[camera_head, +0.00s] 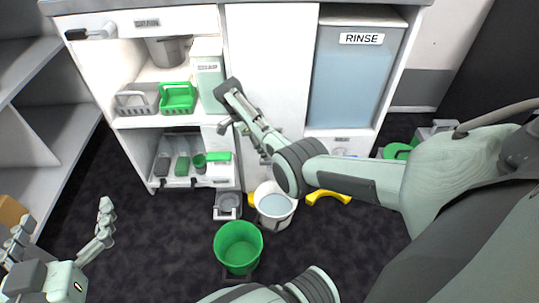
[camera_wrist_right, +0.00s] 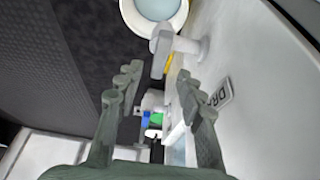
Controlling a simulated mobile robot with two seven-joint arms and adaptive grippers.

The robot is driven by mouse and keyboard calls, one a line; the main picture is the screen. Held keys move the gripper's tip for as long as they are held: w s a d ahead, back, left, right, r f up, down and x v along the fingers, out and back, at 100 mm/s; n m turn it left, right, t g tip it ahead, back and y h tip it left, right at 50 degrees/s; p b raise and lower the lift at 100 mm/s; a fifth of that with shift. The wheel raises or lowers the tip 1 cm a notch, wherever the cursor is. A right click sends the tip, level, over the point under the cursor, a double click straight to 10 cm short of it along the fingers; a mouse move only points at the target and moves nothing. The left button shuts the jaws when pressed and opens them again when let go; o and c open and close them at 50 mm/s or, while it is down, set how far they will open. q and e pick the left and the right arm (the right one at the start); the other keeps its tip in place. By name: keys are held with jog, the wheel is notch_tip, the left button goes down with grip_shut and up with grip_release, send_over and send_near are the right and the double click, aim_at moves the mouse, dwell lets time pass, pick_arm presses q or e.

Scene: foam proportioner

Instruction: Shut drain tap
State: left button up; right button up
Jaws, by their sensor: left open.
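A pale tap with a grey lever (camera_wrist_right: 161,56) and white body (camera_wrist_right: 188,47) shows in the right wrist view. It stands out from a white panel (camera_wrist_right: 262,75) with a label reading "DRA…". The tap is beyond my right fingertips, with no visible contact. My right gripper (camera_wrist_right: 157,85) is open, its fingers apart and empty; in the head view it (camera_head: 228,106) is before the white cabinet. My arm may hide the tap in the head view. My left gripper (camera_head: 62,232) is open and empty at the lower left, far from the cabinet.
A white bucket of water (camera_head: 275,204) and a green bucket (camera_head: 238,247) stand on the dark floor. The blue rinse tank (camera_head: 352,82) is at the cabinet's right. Green (camera_head: 178,97) and grey baskets (camera_head: 133,102) sit on a shelf. Floor at centre left is clear.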

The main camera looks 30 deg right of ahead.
jog(key=v, duration=0.6)
jog(key=shift+r, duration=0.35)
